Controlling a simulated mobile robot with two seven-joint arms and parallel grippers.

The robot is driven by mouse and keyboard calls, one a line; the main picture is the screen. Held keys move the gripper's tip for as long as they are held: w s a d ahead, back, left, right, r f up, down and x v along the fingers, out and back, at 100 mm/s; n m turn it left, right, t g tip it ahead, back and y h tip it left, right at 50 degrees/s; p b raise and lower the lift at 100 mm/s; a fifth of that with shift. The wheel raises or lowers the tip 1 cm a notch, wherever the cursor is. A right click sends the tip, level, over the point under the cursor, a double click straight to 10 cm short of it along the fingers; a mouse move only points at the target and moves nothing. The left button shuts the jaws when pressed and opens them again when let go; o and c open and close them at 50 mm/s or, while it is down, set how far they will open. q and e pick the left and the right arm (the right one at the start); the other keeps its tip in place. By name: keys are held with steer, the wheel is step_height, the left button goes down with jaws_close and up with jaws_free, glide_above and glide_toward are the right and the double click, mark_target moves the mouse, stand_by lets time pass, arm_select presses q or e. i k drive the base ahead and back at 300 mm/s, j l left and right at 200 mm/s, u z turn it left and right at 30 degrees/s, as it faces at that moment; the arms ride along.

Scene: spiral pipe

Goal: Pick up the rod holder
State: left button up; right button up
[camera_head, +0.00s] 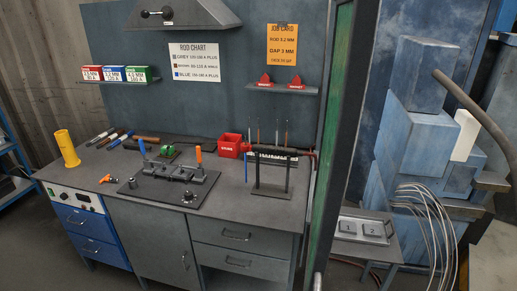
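A dark bar-shaped tool with a reddish right end (281,150), which looks like the rod holder, lies level at the right of the workbench (225,205). It is by the top of a dark upright stand (288,178), with a white label (262,157) just below it. I cannot tell whether it rests on the stand or behind it. Several thin rods (258,133) stand upright around it. Neither of my grippers is in view.
A red box (229,146) is left of the stand. A yellow cylinder (67,148) stands at the left end. A green-edged screen (339,150) rises just right of the bench. The bench's front right is clear.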

mark_target(277, 151)
steer(key=i+j+z, duration=0.1)
steer(key=j, duration=0.3)
steer(key=i+j, duration=0.15)
steer(key=j, duration=0.3)
steer(key=i+j+z, duration=0.15)
steer(key=j, duration=0.65)
steer(key=i+j+z, duration=0.15)
steer(key=j, duration=0.3)
steer(key=i+j, duration=0.15)
steer(key=j, duration=0.2)
steer(key=i+j+z, duration=0.15)
steer(key=j, duration=0.2)
steer(key=i+j, duration=0.15)
steer(key=j, duration=0.2)
steer(key=z, duration=0.05)
